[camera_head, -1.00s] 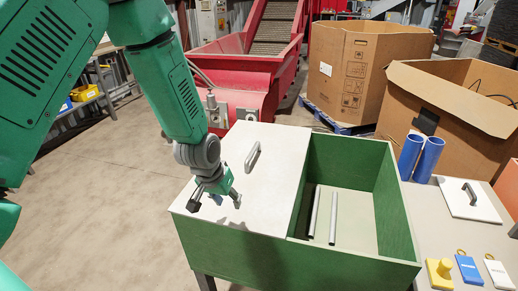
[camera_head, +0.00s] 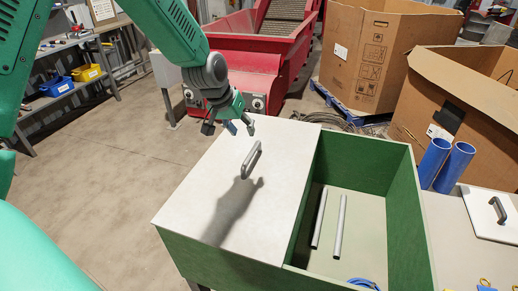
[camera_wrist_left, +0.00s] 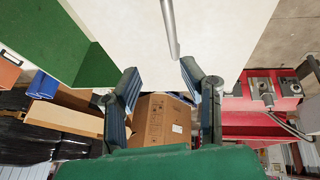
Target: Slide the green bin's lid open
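The green bin (camera_head: 374,158) stands in the middle of the head view. Its white sliding lid (camera_head: 200,190) covers the left part, and the right part is uncovered. A grey bar handle (camera_head: 251,160) sits on the lid; it also shows in the left wrist view (camera_wrist_left: 169,25). My left gripper (camera_head: 240,128) is above the lid's far side, just left of and beyond the handle, and apart from it. In the left wrist view the left gripper's fingers (camera_wrist_left: 158,80) are spread with nothing between them. My right gripper is not in view.
Two grey tubes (camera_head: 340,226) lie inside the open part of the bin, with something blue (camera_head: 365,284) near its front. Two blue cylinders (camera_head: 433,163) stand to the right. A red conveyor hopper (camera_head: 250,60) and cardboard boxes (camera_head: 368,55) are behind.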

